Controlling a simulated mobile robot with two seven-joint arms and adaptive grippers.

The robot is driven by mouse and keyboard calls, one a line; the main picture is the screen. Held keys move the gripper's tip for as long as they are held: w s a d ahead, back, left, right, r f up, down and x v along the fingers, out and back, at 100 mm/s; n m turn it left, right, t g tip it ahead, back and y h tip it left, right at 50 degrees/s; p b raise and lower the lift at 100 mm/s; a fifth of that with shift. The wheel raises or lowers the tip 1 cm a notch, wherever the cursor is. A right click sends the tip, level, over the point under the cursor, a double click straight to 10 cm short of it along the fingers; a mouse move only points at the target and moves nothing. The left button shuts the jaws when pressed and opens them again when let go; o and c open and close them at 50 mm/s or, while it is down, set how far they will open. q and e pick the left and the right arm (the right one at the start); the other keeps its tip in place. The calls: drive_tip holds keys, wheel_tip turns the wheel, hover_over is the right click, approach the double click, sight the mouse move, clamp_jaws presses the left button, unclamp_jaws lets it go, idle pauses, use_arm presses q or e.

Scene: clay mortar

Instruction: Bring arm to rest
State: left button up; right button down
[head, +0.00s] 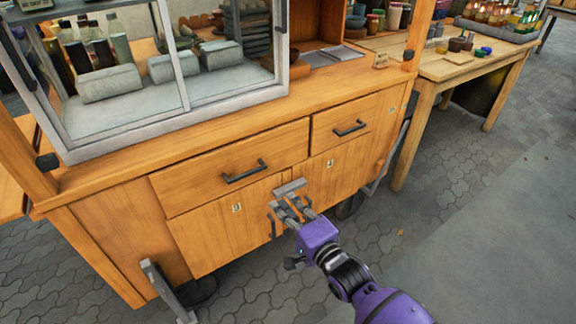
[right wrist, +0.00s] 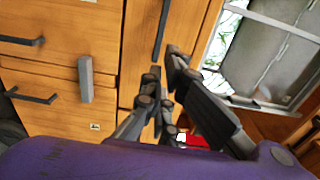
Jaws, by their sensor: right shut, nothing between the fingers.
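My right gripper (head: 283,206), on a purple arm, is in front of the lower doors of a wooden cart (head: 110,225) in the head view. Its fingers are shut and hold nothing. In the right wrist view, the fingertips (right wrist: 169,68) come together close to a dark door handle (right wrist: 162,30); I cannot tell whether they touch it. A short grey bar (head: 289,187) shows just beyond the fingers in the head view, and a similar grey bar (right wrist: 86,78) is on the cart front in the right wrist view. My left gripper is not in view.
The cart has drawers with dark protruding handles (head: 244,172) and a glass case (head: 180,105) on top holding bottles and grey rolls. A wooden table (head: 455,68) with small pots stands at right. The paved floor (head: 460,190) right of my arm is clear.

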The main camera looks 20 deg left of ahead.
drive_tip(key=shift+s+d, duration=0.3)
